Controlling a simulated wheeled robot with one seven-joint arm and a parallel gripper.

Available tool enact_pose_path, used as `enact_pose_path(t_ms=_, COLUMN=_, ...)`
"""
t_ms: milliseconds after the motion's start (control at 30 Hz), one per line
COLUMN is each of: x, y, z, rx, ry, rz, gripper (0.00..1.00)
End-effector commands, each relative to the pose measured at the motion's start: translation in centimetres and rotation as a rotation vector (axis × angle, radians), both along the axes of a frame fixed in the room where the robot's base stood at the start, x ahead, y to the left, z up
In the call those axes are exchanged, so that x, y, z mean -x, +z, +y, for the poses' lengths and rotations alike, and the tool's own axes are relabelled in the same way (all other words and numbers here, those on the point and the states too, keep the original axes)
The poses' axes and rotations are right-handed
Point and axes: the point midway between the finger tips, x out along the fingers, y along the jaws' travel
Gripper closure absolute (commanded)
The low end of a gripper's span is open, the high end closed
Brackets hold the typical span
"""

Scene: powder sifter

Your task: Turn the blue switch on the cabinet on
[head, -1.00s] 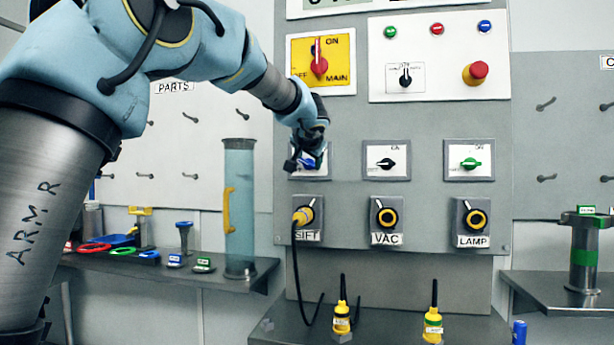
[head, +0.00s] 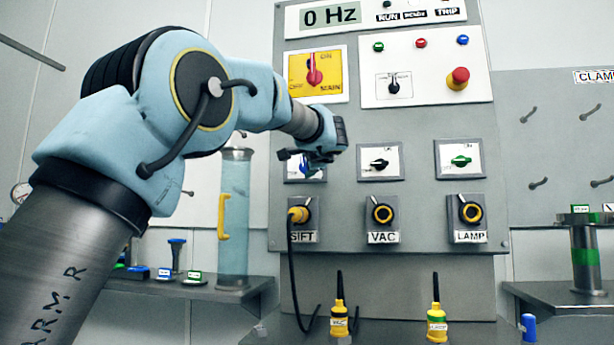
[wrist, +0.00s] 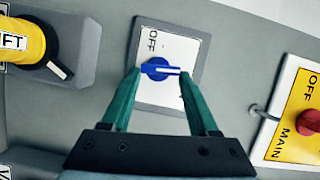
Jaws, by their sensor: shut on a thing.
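The blue switch (wrist: 158,69) is a small knob on a white plate (wrist: 168,93) with the word OFF at one corner. In the wrist view its white mark points right, toward the MAIN switch side; no ON word shows there. My gripper (wrist: 159,73) has its two green fingers at either end of the knob, shut on it. In the head view my gripper (head: 309,156) is at the cabinet's left switch and hides much of the blue switch (head: 305,168).
The red MAIN switch (head: 314,75) sits above on a yellow plate. Black (head: 379,163) and green (head: 460,161) switches are to the right. The SIFT socket (head: 301,215) with its yellow plug and black cable is below. A clear tube (head: 235,250) stands on the left shelf.

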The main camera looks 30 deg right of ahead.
Motion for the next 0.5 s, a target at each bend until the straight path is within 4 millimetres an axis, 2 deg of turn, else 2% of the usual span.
enact_pose_path(t_ms=33, x=0.12, y=-0.55, z=-0.15, rx=-0.018, ry=-0.003, rz=-0.017, gripper=0.95)
enact_pose_path(t_ms=500, x=0.08, y=-0.34, z=-0.14, rx=-0.106, ry=-0.003, rz=-0.097, gripper=0.95)
